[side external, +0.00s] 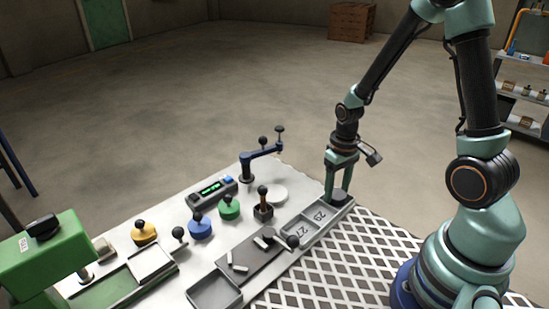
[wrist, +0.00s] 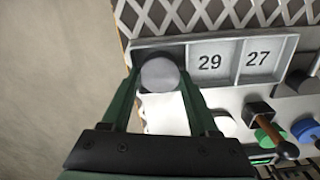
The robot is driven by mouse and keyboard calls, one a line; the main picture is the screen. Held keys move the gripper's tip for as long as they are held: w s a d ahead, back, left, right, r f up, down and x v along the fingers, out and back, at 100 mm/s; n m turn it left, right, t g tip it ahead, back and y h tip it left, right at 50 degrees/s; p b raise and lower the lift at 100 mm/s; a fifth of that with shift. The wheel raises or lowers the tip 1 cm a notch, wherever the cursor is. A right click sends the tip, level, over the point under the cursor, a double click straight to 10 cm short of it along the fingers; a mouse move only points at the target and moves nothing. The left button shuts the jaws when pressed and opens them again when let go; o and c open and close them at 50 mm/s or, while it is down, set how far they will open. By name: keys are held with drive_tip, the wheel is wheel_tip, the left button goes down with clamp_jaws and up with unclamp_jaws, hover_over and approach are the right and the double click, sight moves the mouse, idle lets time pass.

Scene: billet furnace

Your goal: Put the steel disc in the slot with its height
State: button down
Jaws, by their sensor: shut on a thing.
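My gripper (side external: 338,188) points down over the far end of the slot tray (side external: 312,232). In the wrist view my gripper (wrist: 160,80) is shut on the grey steel disc (wrist: 160,73), held between its fingertips. The disc is over the end slot of the tray (wrist: 268,36), left of the slots marked 29 (wrist: 210,62) and 27 (wrist: 258,58). The disc hides much of that dark end slot and any number in it. I cannot tell whether the disc touches the slot floor.
A meter with a green display (side external: 211,190) stands on the white table; its digits are too small to read. A blue crank (side external: 262,154), a black-based lever (side external: 263,205) and green (side external: 229,207), blue (side external: 200,226) and yellow (side external: 144,233) knobs stand nearby. Metal grating (side external: 345,260) lies right of the tray.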

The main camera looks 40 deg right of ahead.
sight(336, 193)
drive_tip(key=shift+f, duration=0.45)
drive_tip(key=shift+s+f, duration=0.15)
drive_tip(key=shift+f, duration=0.15)
drive_tip(key=shift+c, duration=0.7)
unclamp_jaws()
wheel_tip(336, 193, up, 13)
drive_tip(key=s+a+r+n+t, duration=0.2)
drive_tip(key=a+r+t, duration=0.3)
drive_tip(key=a+r, duration=0.4)
drive_tip(key=shift+a+r+t, duration=0.3)
drive_tip(key=shift+r, duration=0.55)
